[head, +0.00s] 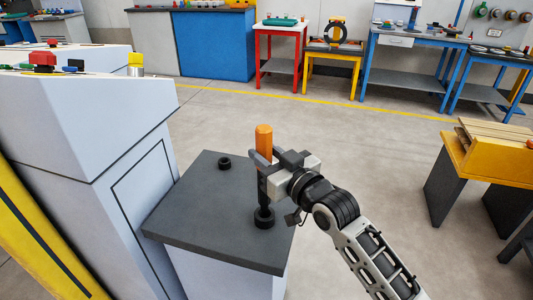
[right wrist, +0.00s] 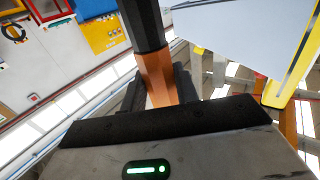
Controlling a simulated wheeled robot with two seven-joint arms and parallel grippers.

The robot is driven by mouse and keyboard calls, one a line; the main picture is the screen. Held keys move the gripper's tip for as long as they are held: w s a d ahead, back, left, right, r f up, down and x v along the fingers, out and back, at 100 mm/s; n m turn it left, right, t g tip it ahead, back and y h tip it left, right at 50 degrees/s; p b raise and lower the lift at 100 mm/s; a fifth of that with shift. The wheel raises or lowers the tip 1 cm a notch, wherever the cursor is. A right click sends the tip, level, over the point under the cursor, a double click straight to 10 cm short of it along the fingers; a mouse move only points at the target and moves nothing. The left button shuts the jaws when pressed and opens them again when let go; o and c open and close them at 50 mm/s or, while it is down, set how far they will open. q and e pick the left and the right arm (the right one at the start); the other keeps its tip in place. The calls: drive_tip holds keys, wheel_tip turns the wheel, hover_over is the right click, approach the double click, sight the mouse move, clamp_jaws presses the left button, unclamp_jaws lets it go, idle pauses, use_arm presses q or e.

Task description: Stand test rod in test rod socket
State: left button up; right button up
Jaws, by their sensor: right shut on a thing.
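The test rod (head: 264,138) has an orange upper part and a dark lower part, and looks upright. My right gripper (head: 277,158) is shut on it near the orange part. In the right wrist view the rod (right wrist: 156,72) runs up between the fingers (right wrist: 160,92). Its dark lower end meets a black ring-shaped socket (head: 264,219) near the front right of the grey pedestal top. I cannot tell whether the end is inside the socket or just above it. A second, smaller-looking black ring (head: 225,163) sits farther back, empty of any rod. My left gripper is out of view.
The grey pedestal top (head: 193,218) is otherwise clear. A tall white console (head: 80,130) stands close on its left. A yellow-and-dark bench (head: 468,158) stands at the right. Worktables, including a red one (head: 280,33), line the back, with open floor between.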

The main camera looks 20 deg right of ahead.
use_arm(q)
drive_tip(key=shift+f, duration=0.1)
use_arm(e)
drive_tip(key=shift+f, duration=0.2)
